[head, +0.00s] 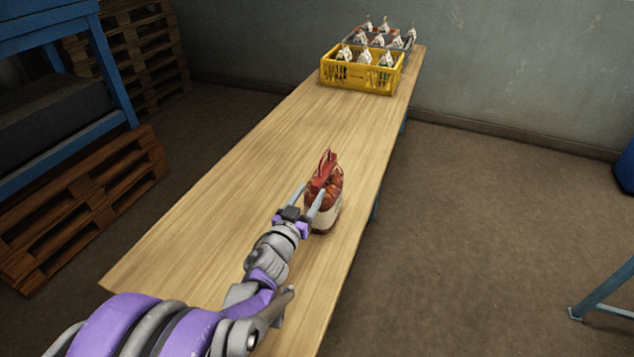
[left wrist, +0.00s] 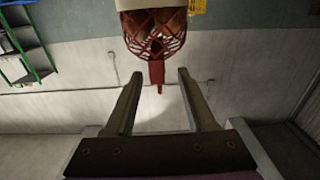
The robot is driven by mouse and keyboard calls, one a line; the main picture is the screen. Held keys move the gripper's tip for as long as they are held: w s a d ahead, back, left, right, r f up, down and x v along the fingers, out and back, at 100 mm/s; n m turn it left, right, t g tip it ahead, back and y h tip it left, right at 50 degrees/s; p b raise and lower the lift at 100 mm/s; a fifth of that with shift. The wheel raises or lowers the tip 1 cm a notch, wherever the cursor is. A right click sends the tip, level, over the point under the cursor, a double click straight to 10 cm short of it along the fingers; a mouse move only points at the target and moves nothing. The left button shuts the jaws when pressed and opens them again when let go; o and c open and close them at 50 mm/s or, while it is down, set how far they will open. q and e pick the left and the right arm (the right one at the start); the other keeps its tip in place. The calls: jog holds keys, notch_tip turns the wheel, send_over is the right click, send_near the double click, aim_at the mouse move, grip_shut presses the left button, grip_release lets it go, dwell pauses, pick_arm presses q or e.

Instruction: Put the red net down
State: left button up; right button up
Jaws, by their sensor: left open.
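The red net (head: 327,200) stands upright on the long wooden table (head: 240,170), near its right edge. It has a pale label and a gathered red top. My left gripper (head: 309,191) is right at the net's near side, with its fingers apart. In the left wrist view the net (left wrist: 153,35) hangs in from the top of the picture, with its red tail pointing between the open fingertips of the gripper (left wrist: 157,77). The fingers do not press on the tail there. My right gripper is in neither view.
A yellow crate (head: 361,76) with several white-topped sacks stands at the table's far end, with a grey crate (head: 403,45) behind it. The table between net and crates is clear. Wooden pallets (head: 75,205) and a blue rack (head: 125,105) stand at the left.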

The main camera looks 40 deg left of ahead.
pick_arm(q)
jog(key=shift+v, duration=1.1)
jog(key=shift+d, duration=0.2)
jog(key=s+d+f+m+g+h, duration=0.2)
jog(key=s+d+f+g, duration=0.4)
jog(key=s+d, duration=0.3)
jog(key=s+d+f+m+g+h, duration=0.1)
jog(key=s+d+f+g+h, duration=0.2)
jog(key=s+d+f+g, duration=0.3)
jog(key=s+d, duration=0.3)
jog(key=d, duration=0.4)
jog(key=shift+s+m+h, duration=0.15)
jog(key=shift+m+h, duration=0.15)
jog(key=shift+m, duration=0.1)
